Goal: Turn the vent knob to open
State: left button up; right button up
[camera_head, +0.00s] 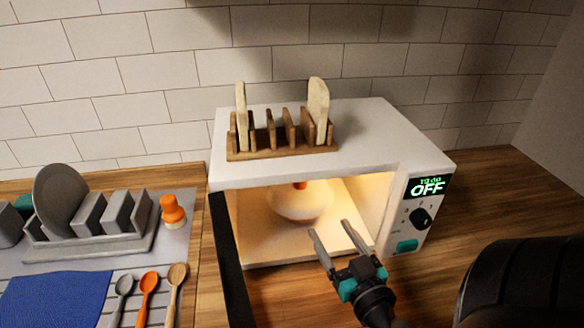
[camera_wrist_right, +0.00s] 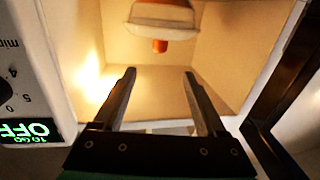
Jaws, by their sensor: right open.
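A pale covered dish (camera_head: 299,204) stands inside the open white microwave (camera_head: 360,150). An orange knob (camera_head: 300,185) sits on top of the dish; it also shows in the right wrist view (camera_wrist_right: 160,46), which is upside down. The knob's setting is too small to tell. My right gripper (camera_head: 330,228) is at the microwave's opening, in front of the dish and apart from it. Its fingers are spread and empty, and in the right wrist view (camera_wrist_right: 159,72) they point into the lit cavity towards the knob. My left gripper is out of view.
The microwave's dark door (camera_head: 230,265) stands open at left. Its right panel has a black dial (camera_head: 421,217) and a display (camera_head: 428,186) reading OFF. A wooden rack (camera_head: 285,150) sits on top. A dish rack (camera_head: 95,240) and several spoons lie at left.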

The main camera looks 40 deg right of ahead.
aim_at(303, 185)
jog(key=p+x, duration=0.1)
jog(key=x, duration=1.4)
jog(key=shift+w+d, duration=0.15)
jog(key=shift+w, duration=0.05)
grip_shut()
dwell(0.4)
